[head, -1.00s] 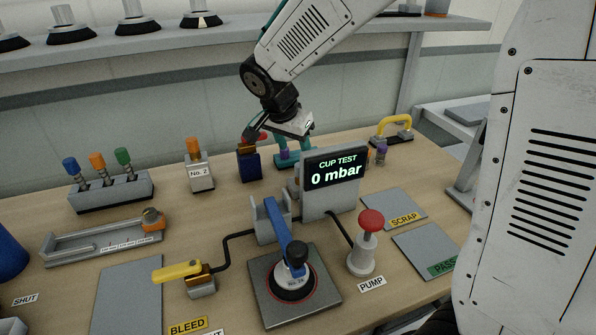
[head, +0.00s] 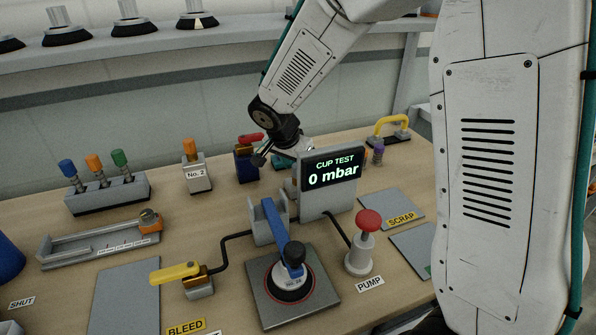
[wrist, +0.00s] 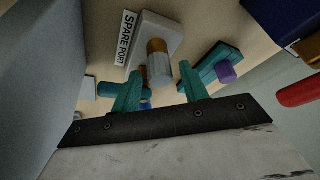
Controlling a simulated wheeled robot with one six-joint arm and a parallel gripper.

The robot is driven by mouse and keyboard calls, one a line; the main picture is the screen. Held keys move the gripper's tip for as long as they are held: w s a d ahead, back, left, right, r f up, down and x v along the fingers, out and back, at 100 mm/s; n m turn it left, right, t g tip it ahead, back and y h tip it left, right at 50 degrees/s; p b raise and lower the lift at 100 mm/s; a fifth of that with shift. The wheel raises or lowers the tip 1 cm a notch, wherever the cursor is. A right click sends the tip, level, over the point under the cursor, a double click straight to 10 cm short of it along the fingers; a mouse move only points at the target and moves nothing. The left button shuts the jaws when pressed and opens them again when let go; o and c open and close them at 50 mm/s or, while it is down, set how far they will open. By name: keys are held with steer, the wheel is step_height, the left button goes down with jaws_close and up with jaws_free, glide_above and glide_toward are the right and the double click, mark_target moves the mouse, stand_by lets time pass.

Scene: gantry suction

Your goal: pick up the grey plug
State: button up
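The grey plug (wrist: 159,70) shows in the wrist view as a short grey cylinder beside a brass-coloured fitting (wrist: 156,46) on a pale block labelled SPARE PORT. My gripper (wrist: 160,72) has two teal fingers set apart. The plug appears between them in the picture, with gaps on both sides and no contact visible. How far the plug is from the fingertips in depth is hard to tell. In the head view the gripper is behind the CUP TEST display (head: 333,168), which hides the plug.
A teal holder with a purple part (wrist: 226,71) is right of the plug in the wrist view. A navy block with a red handle (head: 247,163) stands left of the gripper in the head view. The large grey surface (wrist: 40,70) is close at left in the wrist view.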

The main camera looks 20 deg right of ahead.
jaws_close()
steer(key=shift+r, duration=0.1)
steer(key=shift+r, duration=0.65)
step_height(320, 180, up, 2)
steer(key=shift+r, duration=0.2)
steer(key=s+a, duration=0.2)
steer(key=a, duration=1.6)
steer(key=shift+s+f, duration=0.2)
steer(key=shift+r, duration=0.15)
steer(key=shift+d+r, duration=0.1)
steer(key=shift+r, duration=2.2)
